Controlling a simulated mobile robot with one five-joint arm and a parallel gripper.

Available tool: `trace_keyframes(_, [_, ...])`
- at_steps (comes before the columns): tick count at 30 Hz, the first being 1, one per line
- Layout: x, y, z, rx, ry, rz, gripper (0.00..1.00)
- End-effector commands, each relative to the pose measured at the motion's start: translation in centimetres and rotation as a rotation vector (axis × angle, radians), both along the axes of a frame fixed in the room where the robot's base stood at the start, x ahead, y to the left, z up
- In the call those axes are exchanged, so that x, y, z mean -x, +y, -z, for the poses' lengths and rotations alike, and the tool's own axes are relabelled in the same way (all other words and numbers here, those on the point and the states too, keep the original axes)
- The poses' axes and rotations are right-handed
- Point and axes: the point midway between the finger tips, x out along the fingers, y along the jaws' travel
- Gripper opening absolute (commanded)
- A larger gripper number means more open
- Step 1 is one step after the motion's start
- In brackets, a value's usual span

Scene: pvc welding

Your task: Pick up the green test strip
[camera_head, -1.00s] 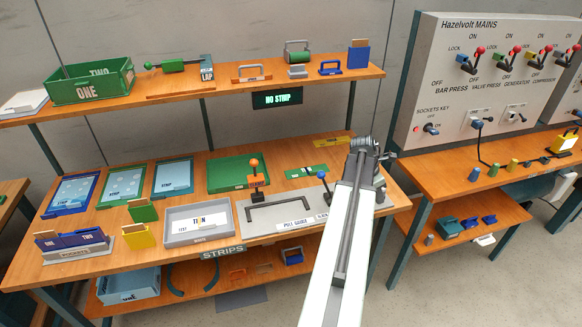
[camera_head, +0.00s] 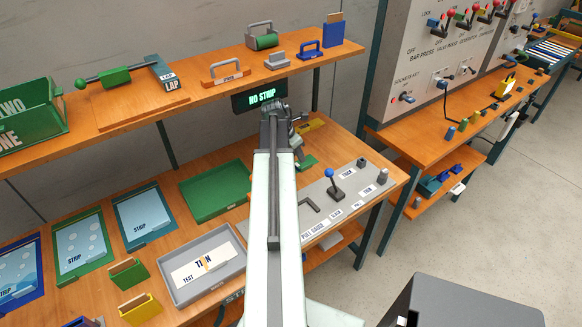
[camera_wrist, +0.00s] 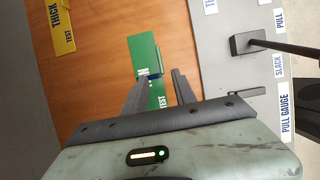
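The green test strip (camera_wrist: 144,52) lies on the wooden bench, lengthwise up the wrist view, with white lettering and a small dark blue piece across it. In the head view only a bit of the green strip (camera_head: 307,162) shows beside my arm. My gripper (camera_wrist: 160,76) is open, its two dark fingers apart above the strip, one toward each side. The strip and its blue piece show between the fingers, with nothing clearly gripped. I cannot tell the height gap. The strip's near end is hidden by my gripper body.
A yellow strip marked THICK TEST (camera_wrist: 61,25) lies left of the green one. The grey pull gauge plate (camera_wrist: 222,70) with a dark lever (camera_wrist: 248,42) is close on the right. A shelf (camera_head: 190,85) with a NO STRIP sign (camera_head: 262,96) stands above the bench.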

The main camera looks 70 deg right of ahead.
Motion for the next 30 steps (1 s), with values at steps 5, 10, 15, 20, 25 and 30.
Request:
trace_keyframes(5, [0.3, -0.6, 2.2, 0.000, 0.000, 0.001, 0.33])
trace_keyframes(10, [0.7, -1.0, 2.5, 0.000, 0.000, 0.003, 0.33])
trace_keyframes(15, [1.3, -1.5, 4.4, 0.000, 0.000, 0.006, 0.33])
trace_keyframes(20, [1.9, -2.5, 7.1, 0.001, -0.001, 0.008, 0.33])
trace_keyframes(25, [2.2, -2.7, 7.3, 0.000, -0.001, 0.007, 0.33])
trace_keyframes(30, [2.2, -2.7, 7.2, 0.000, 0.000, 0.008, 0.19])
